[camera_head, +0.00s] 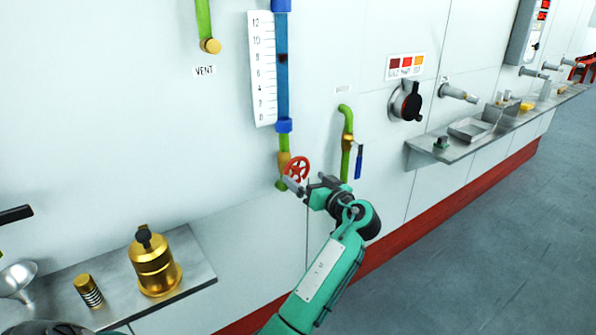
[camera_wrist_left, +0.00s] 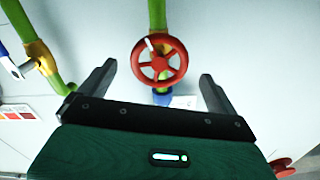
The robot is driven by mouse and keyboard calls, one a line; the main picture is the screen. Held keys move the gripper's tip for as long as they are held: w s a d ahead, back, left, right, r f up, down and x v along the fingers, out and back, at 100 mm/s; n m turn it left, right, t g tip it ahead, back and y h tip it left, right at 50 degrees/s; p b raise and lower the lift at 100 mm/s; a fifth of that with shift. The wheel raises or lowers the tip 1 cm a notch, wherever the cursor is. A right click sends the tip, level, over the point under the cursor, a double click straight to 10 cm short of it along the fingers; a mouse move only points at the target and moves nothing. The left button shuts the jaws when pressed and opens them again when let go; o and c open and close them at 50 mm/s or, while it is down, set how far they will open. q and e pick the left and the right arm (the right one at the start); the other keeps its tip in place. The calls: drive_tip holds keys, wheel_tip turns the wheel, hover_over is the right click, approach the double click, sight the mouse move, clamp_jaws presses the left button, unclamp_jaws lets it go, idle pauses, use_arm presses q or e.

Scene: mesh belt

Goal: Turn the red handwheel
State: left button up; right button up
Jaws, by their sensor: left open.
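The red handwheel (camera_head: 298,168) is a small spoked wheel on a brass valve (camera_head: 284,163) at the foot of the blue sight tube (camera_head: 282,70). In the left wrist view the handwheel (camera_wrist_left: 159,62) faces the camera, with a pale knob or mark on its rim at upper left. My left gripper (camera_head: 309,184) is open in front of the wall, close to the wheel. In the wrist view its two fingers stand apart, one on each side of the wheel, with visible gaps and nothing held. Whether the fingertips reach the wheel's depth is unclear. My right gripper is not in view.
A green pipe with a blue-handled valve (camera_head: 358,160) stands just right of the gripper. A white scale (camera_head: 262,68) is above. A shelf (camera_head: 200,272) with a brass pot (camera_head: 153,262) is lower left. A black rotary knob (camera_head: 406,101) and a long ledge (camera_head: 425,153) lie right.

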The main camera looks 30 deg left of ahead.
sight(298, 173)
use_arm(q)
drive_tip(key=x, duration=0.5)
drive_tip(key=c, duration=1)
